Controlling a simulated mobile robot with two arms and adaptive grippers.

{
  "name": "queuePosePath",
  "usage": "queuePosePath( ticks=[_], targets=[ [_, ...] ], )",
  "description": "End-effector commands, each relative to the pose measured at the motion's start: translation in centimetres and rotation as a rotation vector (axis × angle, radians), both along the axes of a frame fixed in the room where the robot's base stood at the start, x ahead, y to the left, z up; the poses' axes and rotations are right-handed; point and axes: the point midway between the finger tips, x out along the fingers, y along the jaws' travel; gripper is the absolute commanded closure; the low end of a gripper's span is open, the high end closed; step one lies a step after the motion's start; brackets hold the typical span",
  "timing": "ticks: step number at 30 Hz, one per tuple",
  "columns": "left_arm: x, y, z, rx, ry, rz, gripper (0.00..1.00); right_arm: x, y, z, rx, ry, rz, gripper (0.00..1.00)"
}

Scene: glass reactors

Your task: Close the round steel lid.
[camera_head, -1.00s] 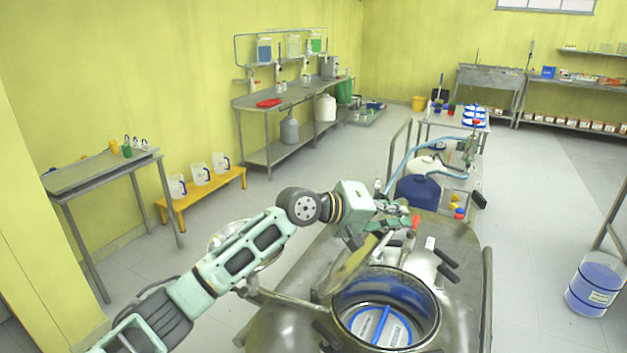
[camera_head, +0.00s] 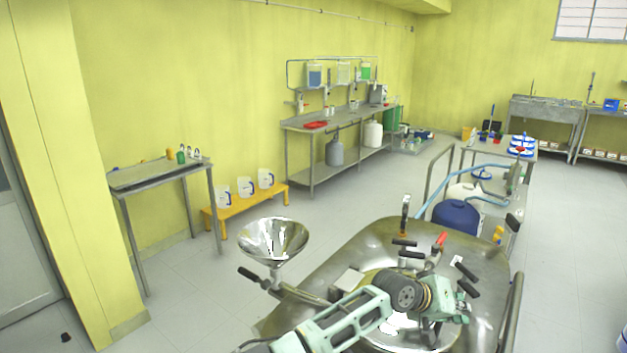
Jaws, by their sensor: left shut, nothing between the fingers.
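The round steel lid (camera_head: 395,328) shows as a shiny curved surface on top of the steel reactor, partly hidden under my left arm. It appears to lie down over the opening, and no blue inside shows. I cannot tell whether it is fully seated. My left gripper (camera_head: 458,308) is above the lid's right side, close to the black-handled clamps (camera_head: 467,280). It is shut with nothing held, and its fingertips are hard to make out. My right gripper is not in view.
The reactor's steel top (camera_head: 370,240) carries several black-handled fittings and a red-tipped one (camera_head: 441,239). A steel funnel (camera_head: 273,240) stands at its left. A blue drum (camera_head: 457,216) and a railing stand behind.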

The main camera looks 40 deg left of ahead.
Motion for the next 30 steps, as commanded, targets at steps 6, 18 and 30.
queuePosePath(
  ticks=[6, 18, 30],
  targets=[
    [0.03, -0.43, -1.23, -0.001, -0.002, -0.001, 1.00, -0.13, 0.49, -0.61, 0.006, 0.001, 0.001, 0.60],
    [0.03, -0.45, -1.33, -0.001, -0.002, 0.000, 1.00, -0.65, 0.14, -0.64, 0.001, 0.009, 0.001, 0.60],
    [0.06, -0.47, -0.61, -0.001, -0.002, 0.000, 1.00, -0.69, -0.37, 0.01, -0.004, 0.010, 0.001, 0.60]
  ],
)
